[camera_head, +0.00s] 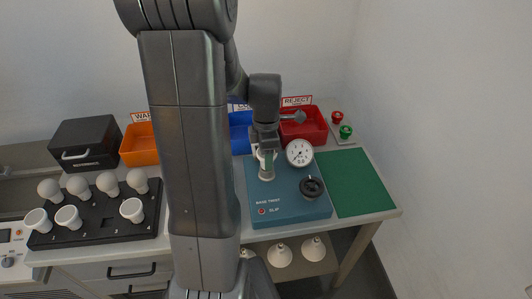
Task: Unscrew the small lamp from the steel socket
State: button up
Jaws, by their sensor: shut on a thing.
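The steel socket (267,176) stands upright on the back left of a teal tester box (285,206). My gripper (265,156) points down right over the socket and is shut on the small lamp (258,157). Only a bit of the pale lamp shows between and beside the fingers. The fingers hide most of it, and I cannot tell how deep its base sits in the socket.
A dial gauge (299,153) and a black knob (312,188) are close to my gripper's right. A black rack (95,222) with several white lamps is at left. Orange (139,148), blue (239,139) and red (312,128) bins line the back. The green mat (355,184) is clear.

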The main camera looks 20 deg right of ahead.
jog(key=n, duration=0.7)
jog(key=shift+n, duration=0.3)
jog(key=o, duration=0.9)
jog(key=shift+c, duration=0.2)
